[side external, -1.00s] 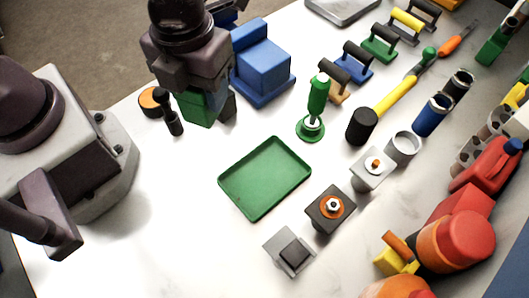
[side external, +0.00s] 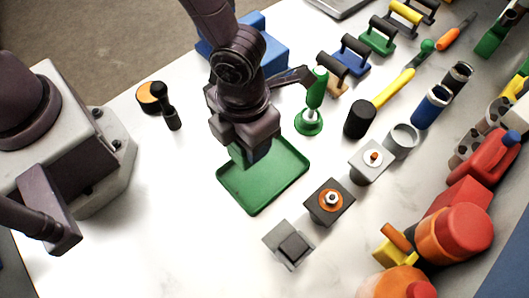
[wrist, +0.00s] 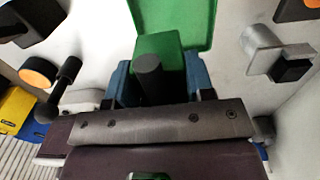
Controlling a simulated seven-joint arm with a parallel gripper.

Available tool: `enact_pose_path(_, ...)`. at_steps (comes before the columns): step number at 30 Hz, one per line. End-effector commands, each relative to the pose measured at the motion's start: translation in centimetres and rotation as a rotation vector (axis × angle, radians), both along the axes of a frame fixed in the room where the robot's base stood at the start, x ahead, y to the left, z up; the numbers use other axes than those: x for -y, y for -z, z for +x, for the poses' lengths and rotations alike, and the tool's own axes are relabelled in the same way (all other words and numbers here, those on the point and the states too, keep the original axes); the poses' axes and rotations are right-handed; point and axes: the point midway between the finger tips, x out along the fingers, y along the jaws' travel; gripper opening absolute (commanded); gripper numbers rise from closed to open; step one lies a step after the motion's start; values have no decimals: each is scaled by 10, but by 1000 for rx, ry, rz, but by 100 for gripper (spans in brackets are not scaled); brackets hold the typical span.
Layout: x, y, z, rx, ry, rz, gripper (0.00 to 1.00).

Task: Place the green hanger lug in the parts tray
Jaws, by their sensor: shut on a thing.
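The green hanger lug (wrist: 158,48) is a green block with a dark round peg, seen between my blue fingers in the wrist view. My gripper (wrist: 160,78) is shut on it. The parts tray (side external: 268,192) is a shallow green rectangle on the white table, with nothing visible in its open part. In the side view my gripper (side external: 250,158) is over the tray's back-left part and covers that corner. The lug is mostly hidden there. The tray (wrist: 188,15) also shows just beyond the lug in the wrist view. I cannot tell the height between lug and tray.
A green-handled upright tool (side external: 316,95) stands close behind the tray's right side. A dark block with an orange ring (side external: 329,201) and a grey block (side external: 289,246) lie in front. A black knobbed piece (side external: 171,119) stands to the left.

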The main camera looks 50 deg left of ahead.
Motion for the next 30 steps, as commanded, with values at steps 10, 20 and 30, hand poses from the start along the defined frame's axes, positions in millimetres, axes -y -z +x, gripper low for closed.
enact_pose_path(10, 19, 31, 19, 2, 0, -3, 8)
enact_pose_path(20, 20, 63, 21, 3, -1, -3, 8)
enact_pose_path(30, 20, 66, 20, 2, -1, -3, 8)
